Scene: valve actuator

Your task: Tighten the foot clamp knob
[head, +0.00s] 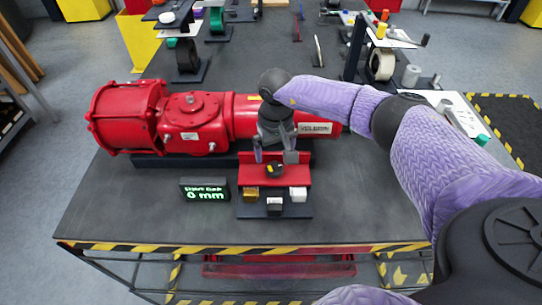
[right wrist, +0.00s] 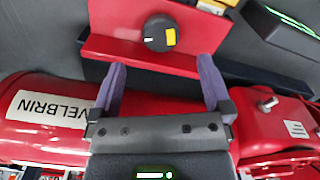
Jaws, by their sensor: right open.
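The foot clamp knob (head: 275,170) is a round black knob with a yellow mark, on a red bracket (head: 246,158) in front of the red valve actuator (head: 192,125). It also shows in the right wrist view (right wrist: 160,33), its yellow mark on the right side. My right gripper (head: 274,157) is open and empty, just above and behind the knob in the head view. In the right wrist view its two fingers (right wrist: 163,62) point toward the knob, one to each side, with their tips short of it. My left gripper is not in view.
Yellow, black and white blocks (head: 274,204) sit on the dark base in front of the knob. The grey table (head: 130,205) is clear at front left. Other parts stand on the far bench.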

